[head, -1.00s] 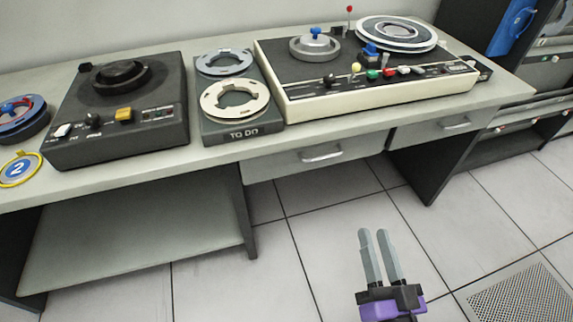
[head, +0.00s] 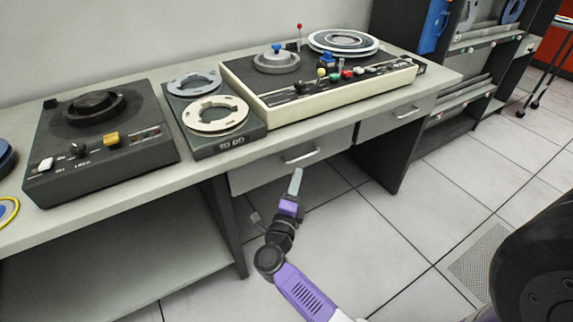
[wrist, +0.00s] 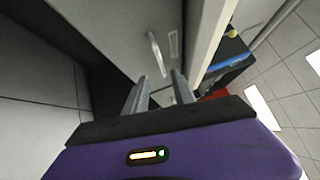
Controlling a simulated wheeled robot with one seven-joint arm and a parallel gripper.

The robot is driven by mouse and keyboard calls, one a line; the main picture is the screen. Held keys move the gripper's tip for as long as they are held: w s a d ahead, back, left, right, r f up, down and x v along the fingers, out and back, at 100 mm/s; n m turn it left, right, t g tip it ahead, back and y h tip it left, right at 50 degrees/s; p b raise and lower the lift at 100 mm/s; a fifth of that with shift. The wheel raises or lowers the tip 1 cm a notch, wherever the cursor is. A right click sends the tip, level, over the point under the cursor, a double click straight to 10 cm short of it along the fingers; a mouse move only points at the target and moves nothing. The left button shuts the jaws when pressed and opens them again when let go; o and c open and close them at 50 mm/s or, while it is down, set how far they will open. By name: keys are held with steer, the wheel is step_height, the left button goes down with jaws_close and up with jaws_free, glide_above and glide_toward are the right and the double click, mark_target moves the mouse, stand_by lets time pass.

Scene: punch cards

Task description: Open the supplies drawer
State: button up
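Two grey drawers hang under the desk top, and both look shut. The left drawer (head: 262,176) has a silver bar handle (head: 301,154); the right drawer (head: 380,124) has a similar handle (head: 407,112). I cannot read which is labelled supplies. My gripper (head: 296,182) is just below and in front of the left drawer's handle. In the wrist view my gripper (wrist: 157,88) has its two fingers apart with nothing between them. A drawer handle (wrist: 156,54) lies beyond the fingertips, roughly in line with the gap, beside a small pale label (wrist: 173,44).
On the desk (head: 130,199) stand a dark reel machine (head: 100,140), a TO DO tray (head: 231,142) with two reels, and a cream-edged console (head: 330,98). A dark desk support (head: 385,165) stands right of the left drawer. The floor (head: 400,215) in front is clear.

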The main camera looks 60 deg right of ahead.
mark_target(302, 162)
steer(key=shift+b+x, duration=0.3)
steer(key=shift+x, duration=3.6)
steer(key=shift+r, duration=0.1)
jaws_close()
